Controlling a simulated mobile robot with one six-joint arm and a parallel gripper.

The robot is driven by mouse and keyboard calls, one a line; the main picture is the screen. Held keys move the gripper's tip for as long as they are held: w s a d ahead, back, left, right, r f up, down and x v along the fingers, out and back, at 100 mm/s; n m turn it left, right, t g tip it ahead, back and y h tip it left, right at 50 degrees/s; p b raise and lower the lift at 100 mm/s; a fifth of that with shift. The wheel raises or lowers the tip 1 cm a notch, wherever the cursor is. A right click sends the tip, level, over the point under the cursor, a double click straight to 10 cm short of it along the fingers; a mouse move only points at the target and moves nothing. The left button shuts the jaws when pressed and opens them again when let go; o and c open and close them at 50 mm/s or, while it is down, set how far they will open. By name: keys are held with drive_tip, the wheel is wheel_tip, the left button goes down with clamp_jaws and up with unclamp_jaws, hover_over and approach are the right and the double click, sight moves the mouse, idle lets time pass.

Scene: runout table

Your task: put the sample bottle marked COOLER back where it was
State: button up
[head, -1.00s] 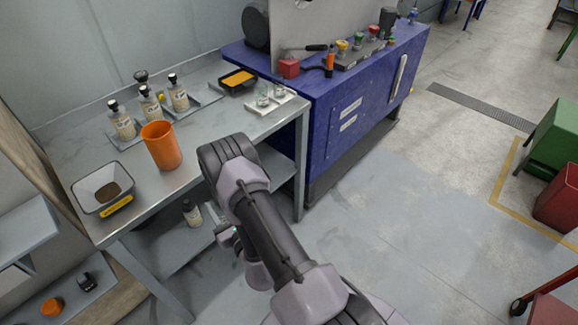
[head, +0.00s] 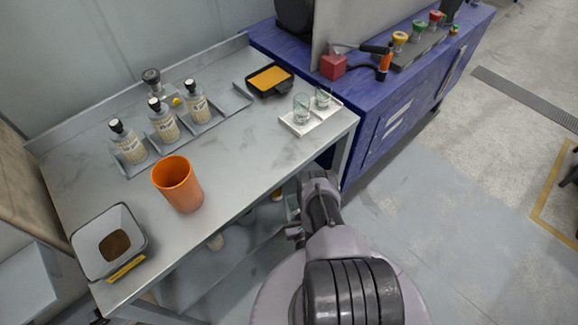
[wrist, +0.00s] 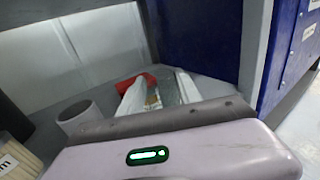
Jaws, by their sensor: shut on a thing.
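Three sample bottles with dark caps, left (head: 130,145), middle (head: 164,122) and right (head: 198,104), stand upright in grey trays on the bench. Their labels are too small to read. An empty tray place (head: 236,97) is right of them. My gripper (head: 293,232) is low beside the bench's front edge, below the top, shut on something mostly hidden. In the wrist view the gripper body fills the bottom, and a beige labelled bottle (wrist: 14,160) is cut off at the left edge; only an "m" is readable.
An orange cup (head: 178,186) and a hopper-like white dish (head: 98,232) stand near the bench's front. A black tray with orange (head: 268,80) and a white tray with glasses (head: 300,126) are at right. A blue cabinet (head: 400,115) adjoins the bench.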

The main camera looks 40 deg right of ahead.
drive_tip(key=w+d+f+b, duration=0.1)
drive_tip(key=w+d+b, duration=0.2)
drive_tip(key=w, duration=0.1)
drive_tip(key=w+d+f+b, duration=0.2)
drive_tip(key=w+d+b, duration=0.1)
drive_tip(key=w+d+f+b, duration=0.2)
drive_tip(key=w+d+b, duration=0.2)
drive_tip(key=shift+w+f, duration=0.1)
drive_tip(key=shift+w, duration=0.25)
drive_tip(key=shift+r, duration=0.2)
drive_tip(key=shift+f, duration=0.15)
drive_tip(key=o, duration=1.3)
drive_tip(key=shift+o, duration=0.2)
